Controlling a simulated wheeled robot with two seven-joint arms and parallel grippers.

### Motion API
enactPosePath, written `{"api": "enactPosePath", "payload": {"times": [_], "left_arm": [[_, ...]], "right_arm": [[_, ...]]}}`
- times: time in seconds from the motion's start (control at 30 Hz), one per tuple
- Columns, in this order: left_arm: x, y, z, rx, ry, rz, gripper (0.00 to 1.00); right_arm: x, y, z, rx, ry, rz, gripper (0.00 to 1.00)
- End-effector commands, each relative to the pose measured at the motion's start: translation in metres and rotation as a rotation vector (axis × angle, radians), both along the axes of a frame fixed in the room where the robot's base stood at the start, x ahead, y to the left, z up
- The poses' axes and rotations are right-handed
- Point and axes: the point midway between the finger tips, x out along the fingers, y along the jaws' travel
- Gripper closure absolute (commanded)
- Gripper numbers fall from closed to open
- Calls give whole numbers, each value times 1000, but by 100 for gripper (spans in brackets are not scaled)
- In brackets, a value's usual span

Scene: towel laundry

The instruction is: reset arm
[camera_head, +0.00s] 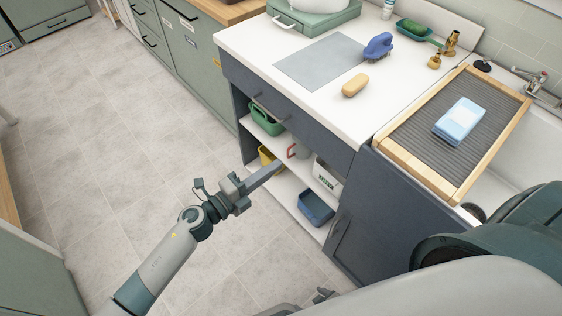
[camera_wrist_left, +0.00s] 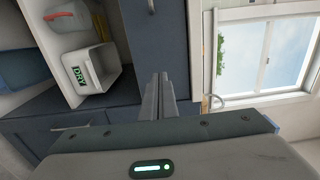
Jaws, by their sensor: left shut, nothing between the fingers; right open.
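My left gripper (camera_head: 279,166) is held out in front of the open shelves under the counter, shut and empty. Its fingers (camera_wrist_left: 158,97) also show pressed together in the left wrist view, with no cloth between them. My right gripper (camera_head: 322,296) shows only partly at the bottom edge of the head view, low over the floor. A folded light blue towel (camera_head: 460,120) lies on a ribbed grey board with a wooden frame (camera_head: 413,172) over the sink.
The shelves hold a green basket (camera_head: 266,118), a blue bin (camera_head: 316,208) and a white bin marked DRY (camera_wrist_left: 95,75). The tiled floor at left is clear.

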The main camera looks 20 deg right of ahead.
Motion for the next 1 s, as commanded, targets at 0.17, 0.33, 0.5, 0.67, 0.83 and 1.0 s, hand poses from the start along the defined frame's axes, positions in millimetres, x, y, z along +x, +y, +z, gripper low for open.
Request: {"api": "enactPosePath", "payload": {"times": [0.17, 0.33, 0.5, 0.67, 0.83, 1.0], "left_arm": [[-2, 5, 0, 0, 1, 0, 100], [-2, 5, 0, 0, 1, 0, 100], [-2, 5, 0, 0, 0, 0, 100], [-2, 5, 0, 0, 1, 0, 100], [5, 12, -9, -14, 50, 38, 100], [24, 39, -47, -68, 235, 180, 100]], "right_arm": [[-2, 2, 1, 4, -3, 1, 26], [-7, 2, 0, 3, 3, 1, 26], [-8, 3, -1, 4, 4, 0, 26], [-7, 3, -1, 3, 4, 1, 26], [-6, 3, -1, 4, 2, 1, 26], [-6, 3, -1, 3, 3, 1, 26]]}}
